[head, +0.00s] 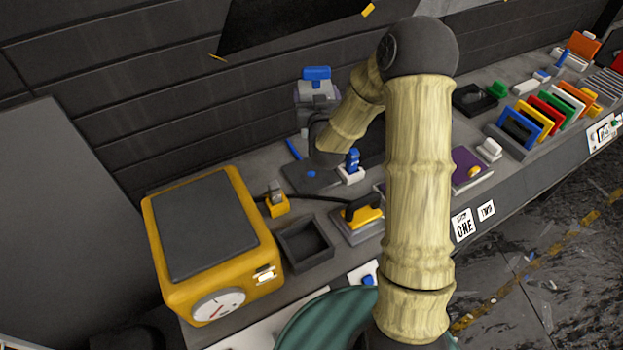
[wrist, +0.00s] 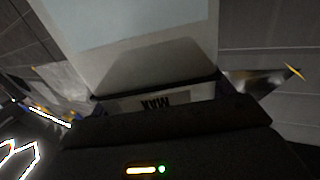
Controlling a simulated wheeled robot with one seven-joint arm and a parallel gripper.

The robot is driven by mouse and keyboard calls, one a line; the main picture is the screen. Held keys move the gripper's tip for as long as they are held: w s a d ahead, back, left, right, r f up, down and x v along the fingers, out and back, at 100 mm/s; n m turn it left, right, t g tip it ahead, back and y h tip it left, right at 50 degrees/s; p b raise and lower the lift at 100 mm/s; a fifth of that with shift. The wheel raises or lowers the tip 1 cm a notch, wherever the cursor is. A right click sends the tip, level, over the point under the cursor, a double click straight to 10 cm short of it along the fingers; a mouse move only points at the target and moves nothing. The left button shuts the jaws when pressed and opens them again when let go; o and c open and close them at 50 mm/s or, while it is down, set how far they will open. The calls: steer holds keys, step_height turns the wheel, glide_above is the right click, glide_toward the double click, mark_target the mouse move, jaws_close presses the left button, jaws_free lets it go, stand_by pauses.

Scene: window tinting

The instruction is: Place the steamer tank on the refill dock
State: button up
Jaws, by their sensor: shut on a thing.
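The steamer tank (head: 318,92), pale grey and translucent with a blue cap, is held up near the back wall in the head view. My gripper (head: 316,106) is shut on it, with my wrist partly blocking the view. In the wrist view the tank (wrist: 135,40) fills the upper middle, with an upside-down MAX label just beyond the dark gripper body.
A yellow box with a dial (head: 253,215) stands at the bench's left. Coloured cards (head: 548,112) stand in a rack at right.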

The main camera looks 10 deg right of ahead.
step_height(320, 180, down, 5)
steer(key=b, duration=0.4)
steer(key=shift+r, duration=0.1)
steer(key=shift+a, duration=0.1)
steer(key=shift+f+p, duration=0.7)
steer(key=shift+f, duration=2.2)
steer(key=shift+f+p, duration=0.5)
steer(key=shift+f, duration=1.6)
steer(key=shift+f, duration=0.15)
steer(key=o, duration=1.3)
